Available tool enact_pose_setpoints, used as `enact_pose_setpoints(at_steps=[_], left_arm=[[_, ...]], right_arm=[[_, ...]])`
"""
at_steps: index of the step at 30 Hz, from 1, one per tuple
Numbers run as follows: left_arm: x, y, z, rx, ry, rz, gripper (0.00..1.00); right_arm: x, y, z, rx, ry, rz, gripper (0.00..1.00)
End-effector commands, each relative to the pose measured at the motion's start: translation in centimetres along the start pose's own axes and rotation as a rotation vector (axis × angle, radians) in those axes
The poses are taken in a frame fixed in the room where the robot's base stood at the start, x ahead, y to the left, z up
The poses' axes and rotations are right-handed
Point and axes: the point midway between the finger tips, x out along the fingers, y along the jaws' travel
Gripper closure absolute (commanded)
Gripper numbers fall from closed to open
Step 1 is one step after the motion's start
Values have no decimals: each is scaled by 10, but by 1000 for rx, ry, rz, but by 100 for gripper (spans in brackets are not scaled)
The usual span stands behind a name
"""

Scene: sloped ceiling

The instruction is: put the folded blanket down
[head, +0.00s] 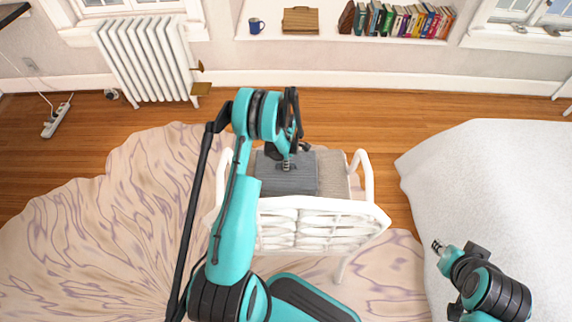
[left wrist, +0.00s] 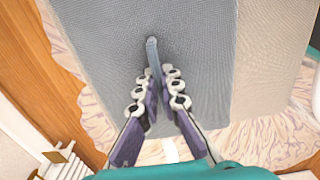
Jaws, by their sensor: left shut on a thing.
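The folded blanket (head: 270,177) is grey-blue and lies flat over the left part of the seat of a white chair (head: 320,222). I cannot tell whether it rests on the seat or hangs just above it. My left gripper (head: 289,157) points down at the blanket and is shut on it. In the left wrist view the blanket (left wrist: 210,50) fills the middle, with a pinched fold between the fingertips (left wrist: 154,82). The beige seat (head: 333,170) shows to the right of the blanket. My right gripper (head: 440,246) is at the lower right, over a white surface; its fingers are too small to read.
The chair's slatted back faces me, with an armrest on each side. A pale patterned rug (head: 110,220) lies under it. A white-covered bed-like surface (head: 500,180) is at the right. A radiator (head: 148,60) and a shelf with books (head: 405,22) line the far wall.

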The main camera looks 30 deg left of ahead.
Motion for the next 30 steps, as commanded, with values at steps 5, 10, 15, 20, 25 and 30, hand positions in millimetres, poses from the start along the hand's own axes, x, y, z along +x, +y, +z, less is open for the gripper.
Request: enact_pose_setpoints(at_steps=[5, 10, 15, 20, 25, 30], left_arm=[[2, 0, 0, 0, 0, 0, 74], [1, 0, 0, 0, 0, 0, 74], [-1, 0, 0, 0, 0, 0, 74], [-22, 0, 0, 0, 0, 0, 74], [-62, 0, 0, 0, 0, 0, 74], [-96, 0, 0, 0, 0, 0, 74]], right_arm=[[0, 0, 0, 0, 0, 0, 71], [0, 0, 0, 0, 0, 0, 71], [0, 0, 0, 0, 0, 0, 71], [-8, 0, -6, 0, 0, 0, 71], [-21, 0, -15, 0, 0, 0, 71], [-30, 0, -22, 0, 0, 0, 71]])
